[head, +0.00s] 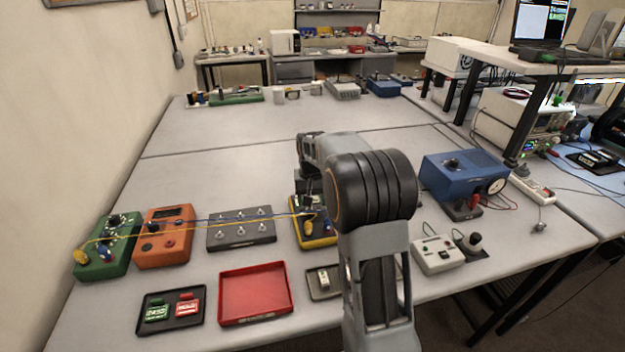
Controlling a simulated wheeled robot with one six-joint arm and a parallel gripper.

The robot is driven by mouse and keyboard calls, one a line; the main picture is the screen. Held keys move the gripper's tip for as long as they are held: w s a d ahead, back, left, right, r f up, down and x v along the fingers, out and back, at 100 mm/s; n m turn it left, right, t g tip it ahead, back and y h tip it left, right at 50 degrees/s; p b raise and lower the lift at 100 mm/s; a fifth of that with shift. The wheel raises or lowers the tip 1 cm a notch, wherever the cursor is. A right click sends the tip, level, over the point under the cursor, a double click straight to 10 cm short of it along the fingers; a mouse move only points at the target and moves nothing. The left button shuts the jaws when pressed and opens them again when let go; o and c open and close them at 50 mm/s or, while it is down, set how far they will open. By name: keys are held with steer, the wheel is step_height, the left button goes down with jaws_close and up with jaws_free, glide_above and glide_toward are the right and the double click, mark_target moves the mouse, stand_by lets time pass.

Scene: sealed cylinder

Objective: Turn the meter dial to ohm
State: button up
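The meter (318,242) appears to be the yellow-edged device with a dark face in the middle of the bench. A yellow plug and a blue plug sit on its lower face. My arm hides its right side, and its dial and markings cannot be made out. My gripper (306,187) points down over the far part of the meter and is mostly hidden behind my wrist. I cannot tell whether it touches the dial or whether its fingers are open.
Left of the meter are a grey switch box (241,232), an orange box (164,245) and a green box (106,250), with yellow and blue leads across them. A red tray (254,314) lies in front. A blue box (464,183) stands right.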

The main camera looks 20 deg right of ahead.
mark_target(312, 210)
step_height(312, 210, up, 10)
stand_by(0.4)
stand_by(0.4)
